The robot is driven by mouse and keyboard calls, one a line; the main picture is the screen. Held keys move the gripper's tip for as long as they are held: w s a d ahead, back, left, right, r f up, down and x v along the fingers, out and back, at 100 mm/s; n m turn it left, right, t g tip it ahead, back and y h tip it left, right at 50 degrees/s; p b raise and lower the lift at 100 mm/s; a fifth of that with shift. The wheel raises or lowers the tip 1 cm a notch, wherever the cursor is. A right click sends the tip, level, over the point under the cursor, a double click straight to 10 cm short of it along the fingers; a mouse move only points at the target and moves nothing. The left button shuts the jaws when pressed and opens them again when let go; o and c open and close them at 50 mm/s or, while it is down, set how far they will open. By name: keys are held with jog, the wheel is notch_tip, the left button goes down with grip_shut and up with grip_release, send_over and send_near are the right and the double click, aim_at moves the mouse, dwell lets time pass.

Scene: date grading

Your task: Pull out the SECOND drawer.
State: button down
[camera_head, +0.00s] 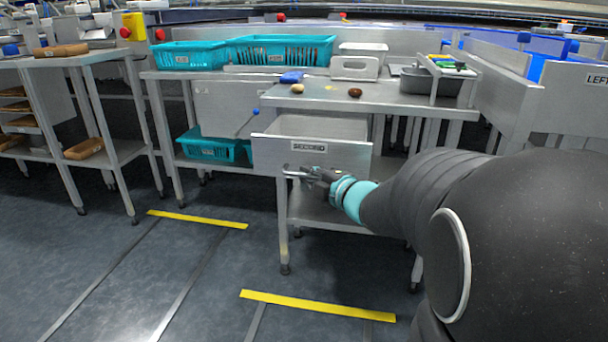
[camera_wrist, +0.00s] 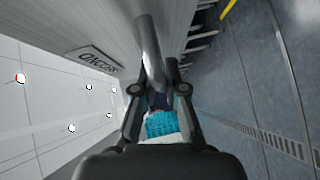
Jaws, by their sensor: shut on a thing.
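The drawer labelled SECOND (camera_head: 340,159) is under the metal table's top and stands partly out, with its inside showing behind the front panel. Its label also shows upside down in the wrist view (camera_wrist: 95,59). My gripper (camera_head: 306,175) is at the drawer front, just below the label. In the wrist view my gripper (camera_wrist: 153,88) is shut on the drawer's metal bar handle (camera_wrist: 149,45), which runs between its fingers. How deep the drawer is open is hard to tell.
Two dates, one pale (camera_head: 297,88) and one dark (camera_head: 355,92), lie on the metal tabletop (camera_head: 400,101). Teal crates (camera_head: 280,50) stand on the table behind, and another (camera_head: 213,147) sits on its lower shelf. The floor (camera_head: 190,270) in front is clear, with yellow strips.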

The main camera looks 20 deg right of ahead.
jog(key=shift+a, duration=0.25)
jog(key=c, duration=1.2)
grip_release()
jog(key=shift+w+a, duration=0.15)
jog(key=shift+a, duration=0.1)
jog(key=shift+d, duration=0.15)
jog(key=shift+d, duration=0.1)
jog(key=shift+s+d, duration=0.15)
jog(key=shift+s, duration=0.2)
jog(key=v, duration=1.1)
jog(key=shift+s, duration=0.15)
jog(key=shift+r, duration=0.15)
